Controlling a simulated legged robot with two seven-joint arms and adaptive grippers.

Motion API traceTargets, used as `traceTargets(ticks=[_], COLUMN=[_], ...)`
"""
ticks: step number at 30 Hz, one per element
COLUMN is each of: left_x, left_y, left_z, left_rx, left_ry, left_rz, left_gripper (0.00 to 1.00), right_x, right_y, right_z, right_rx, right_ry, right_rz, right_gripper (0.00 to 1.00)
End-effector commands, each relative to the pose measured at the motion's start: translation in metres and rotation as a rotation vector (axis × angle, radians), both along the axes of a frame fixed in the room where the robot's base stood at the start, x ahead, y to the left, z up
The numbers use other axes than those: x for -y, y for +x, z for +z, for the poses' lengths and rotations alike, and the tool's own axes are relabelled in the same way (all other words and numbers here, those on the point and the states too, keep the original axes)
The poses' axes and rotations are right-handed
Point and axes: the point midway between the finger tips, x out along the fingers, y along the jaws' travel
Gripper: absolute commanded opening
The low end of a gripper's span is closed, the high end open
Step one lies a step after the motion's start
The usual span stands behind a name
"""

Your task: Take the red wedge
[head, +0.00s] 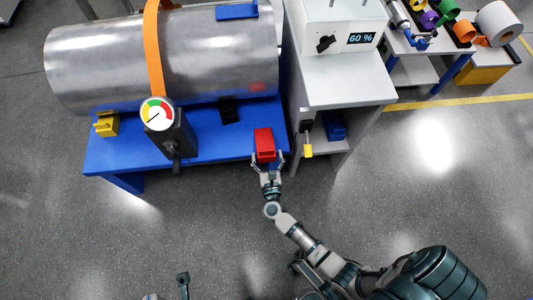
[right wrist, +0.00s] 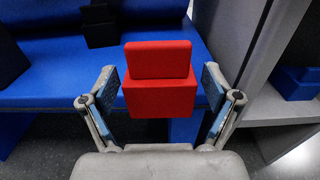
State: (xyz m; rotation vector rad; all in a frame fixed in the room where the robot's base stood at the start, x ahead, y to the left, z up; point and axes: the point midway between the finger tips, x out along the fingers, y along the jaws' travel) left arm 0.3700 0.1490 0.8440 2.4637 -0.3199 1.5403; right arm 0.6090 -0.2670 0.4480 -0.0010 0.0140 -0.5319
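The red wedge (head: 265,145) sits at the front right edge of the blue bench (head: 204,147), below the metal cylinder. It also shows in the right wrist view (right wrist: 160,80), straight ahead and centred between the fingers. My right gripper (head: 267,161) is open at the near side of the wedge, with one finger on each side. In the right wrist view the fingers (right wrist: 160,95) stand apart with gaps to the wedge on both sides.
A large metal cylinder (head: 215,55) with an orange strap lies on the bench. A gauge (head: 156,113) on a dark block, a yellow block (head: 106,124) and a black block (head: 229,111) are left of the wedge. A grey cabinet (head: 345,85) with shelves stands close on the right.

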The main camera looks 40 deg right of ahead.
Motion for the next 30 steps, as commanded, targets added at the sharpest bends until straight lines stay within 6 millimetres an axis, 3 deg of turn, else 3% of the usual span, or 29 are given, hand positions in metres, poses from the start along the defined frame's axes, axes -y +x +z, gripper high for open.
traceTargets(ticks=[14, 30], left_x=[0.0, 0.0], left_y=[-0.003, -0.003], left_z=[0.0, 0.001], left_rx=[-0.004, -0.001], left_ry=[0.0, 0.0], left_rz=[0.001, 0.0], left_gripper=[0.0, 0.0], right_x=[-0.004, -0.055], right_y=[-0.006, -0.092], right_z=[0.005, 0.004], right_rx=[0.009, 0.007], right_ry=[-0.002, -0.002], right_rz=[0.0, -0.001], right_gripper=[1.0, 1.0])
